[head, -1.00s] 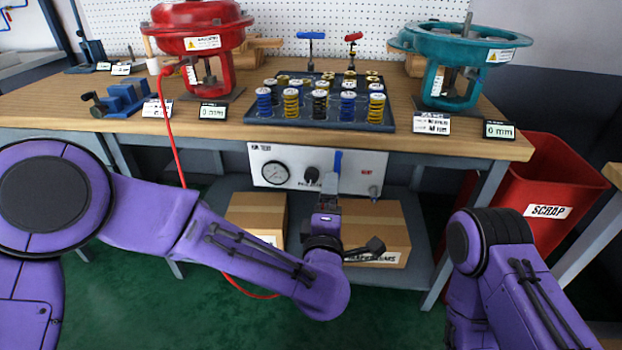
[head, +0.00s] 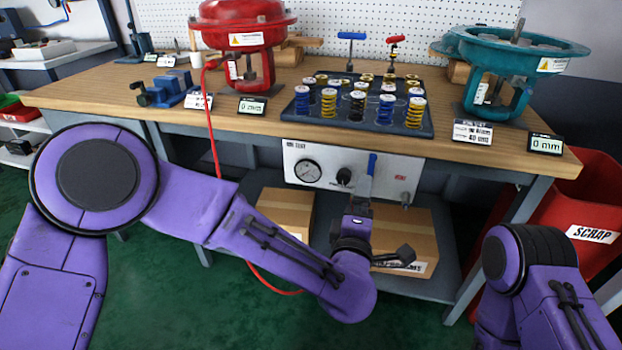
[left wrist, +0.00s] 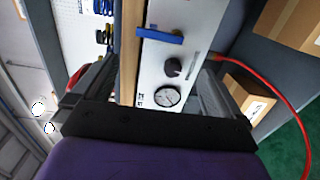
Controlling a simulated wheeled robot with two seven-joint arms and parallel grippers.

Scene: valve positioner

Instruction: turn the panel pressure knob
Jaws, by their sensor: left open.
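The black pressure knob (head: 344,177) sits on the white panel (head: 408,172) under the bench's front edge. A round gauge (head: 307,171) is to its left and a blue lever (head: 372,164) to its right. In the left wrist view the knob (left wrist: 173,66) lies between the gauge (left wrist: 167,96) and the lever (left wrist: 160,35), with the picture turned sideways. My left gripper (head: 358,203) is in front of the panel, just below the knob. Its dark fingers are spread in the left wrist view (left wrist: 152,85), apart from the knob. My right arm shows at lower right; its gripper is out of view.
Cardboard boxes (head: 285,212) stand on the shelf below the panel. A red hose (head: 212,140) hangs down left of the panel. The wooden bench top (head: 285,128) holds red and teal actuators and a tray of springs. A red scrap bin (head: 562,262) stands at right.

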